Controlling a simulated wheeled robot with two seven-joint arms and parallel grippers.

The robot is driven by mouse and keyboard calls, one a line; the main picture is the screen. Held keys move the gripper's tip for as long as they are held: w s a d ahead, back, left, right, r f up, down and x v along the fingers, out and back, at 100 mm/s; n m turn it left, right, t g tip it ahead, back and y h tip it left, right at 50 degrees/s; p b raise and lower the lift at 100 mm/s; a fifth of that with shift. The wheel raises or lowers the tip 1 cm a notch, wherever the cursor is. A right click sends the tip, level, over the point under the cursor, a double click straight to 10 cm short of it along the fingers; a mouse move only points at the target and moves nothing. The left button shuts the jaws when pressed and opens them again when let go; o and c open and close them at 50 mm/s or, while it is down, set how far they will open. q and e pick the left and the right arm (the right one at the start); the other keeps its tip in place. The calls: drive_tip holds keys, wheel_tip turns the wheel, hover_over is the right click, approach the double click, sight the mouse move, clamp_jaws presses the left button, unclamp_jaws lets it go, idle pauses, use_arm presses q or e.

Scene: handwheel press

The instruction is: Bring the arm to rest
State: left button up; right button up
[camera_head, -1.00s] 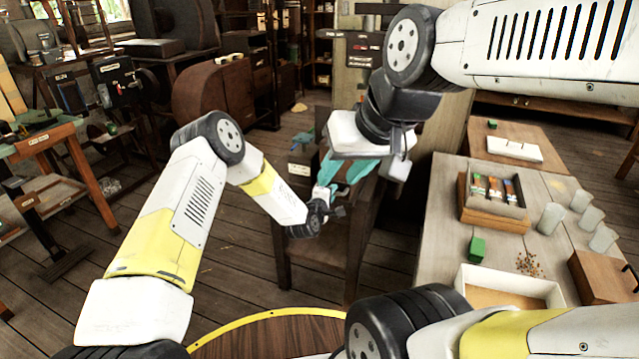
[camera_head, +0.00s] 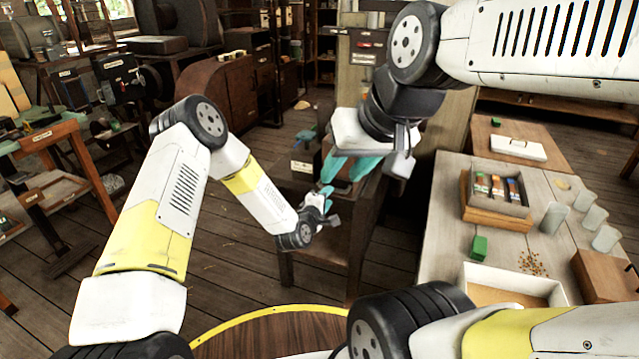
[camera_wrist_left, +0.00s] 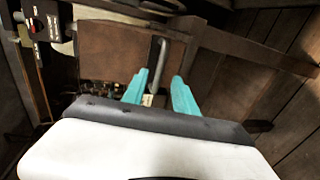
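My left arm, white and yellow, comes in from the left in the head view and bends at a raised elbow. Its gripper (camera_head: 325,197) is small and partly hidden by its own wrist, in front of a dark wooden stand (camera_head: 345,240). In the left wrist view, its two teal fingers (camera_wrist_left: 159,75) are spread with nothing held between them. A grey metal bar (camera_wrist_left: 157,55) shows beyond the fingertips; I cannot tell how far off it is. My right gripper (camera_head: 345,180) hangs from the upper right with teal fingers apart, near the left gripper in the picture.
A pale worktable (camera_head: 445,215) at right holds a divided box (camera_head: 497,190), glass jars (camera_head: 553,217), a green block (camera_head: 479,247) and a white tray (camera_head: 520,280). A workbench (camera_head: 50,140) stands at left. Open plank floor (camera_head: 225,245) lies between.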

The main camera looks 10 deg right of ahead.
use_arm(q)
drive_tip(key=shift+s+a, duration=0.15)
drive_tip(key=shift+s, duration=0.1)
